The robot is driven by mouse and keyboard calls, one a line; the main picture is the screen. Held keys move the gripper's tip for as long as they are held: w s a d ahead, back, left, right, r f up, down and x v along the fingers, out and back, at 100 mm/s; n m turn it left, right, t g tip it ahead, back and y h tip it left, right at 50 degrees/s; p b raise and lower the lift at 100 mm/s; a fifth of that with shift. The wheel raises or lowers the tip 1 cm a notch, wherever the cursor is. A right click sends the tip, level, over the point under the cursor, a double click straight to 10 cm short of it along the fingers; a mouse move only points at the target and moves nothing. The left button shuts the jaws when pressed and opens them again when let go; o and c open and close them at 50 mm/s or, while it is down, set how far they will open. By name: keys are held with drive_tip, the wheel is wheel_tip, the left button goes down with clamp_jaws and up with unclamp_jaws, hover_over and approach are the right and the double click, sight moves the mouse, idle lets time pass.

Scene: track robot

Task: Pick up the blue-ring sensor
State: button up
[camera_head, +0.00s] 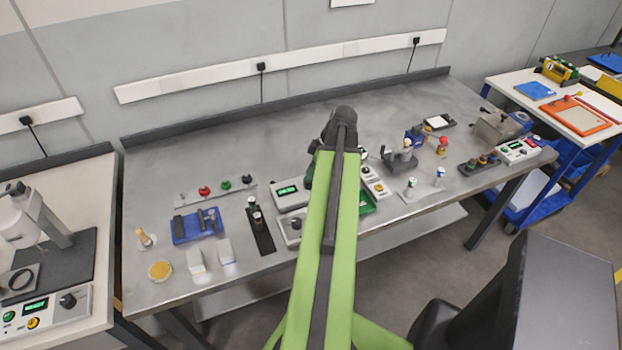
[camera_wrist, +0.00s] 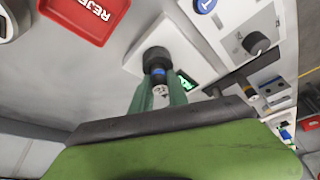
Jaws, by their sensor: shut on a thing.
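In the wrist view my gripper (camera_wrist: 159,90) has its two green fingers shut on the blue-ring sensor (camera_wrist: 158,72). The sensor has a dark cap, a thin blue ring and a pale lower body between the fingers. Behind its dark end is a white plate or block (camera_wrist: 168,42); I cannot tell whether the sensor touches it.
A red reject tray (camera_wrist: 84,14) lies at upper left in the wrist view. A panel with a dark knob (camera_wrist: 257,43) is at right. In the head view, the metal bench (camera_head: 250,150) holds a blue rack (camera_head: 197,227) at left and a green tray (camera_head: 367,203) beside my arm.

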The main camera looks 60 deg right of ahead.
clamp_jaws()
drive_tip(key=shift+r+p, duration=0.65)
wheel_tip(320, 180, up, 4)
drive_tip(key=p, duration=0.4)
drive_tip(key=s+d+r+p, duration=0.3)
drive_tip(key=s+d, duration=0.4)
drive_tip(key=s, duration=0.2)
drive_tip(key=shift+s+d+r, duration=0.15)
drive_tip(key=shift+s+r, duration=0.05)
drive_tip(key=shift+r, duration=0.05)
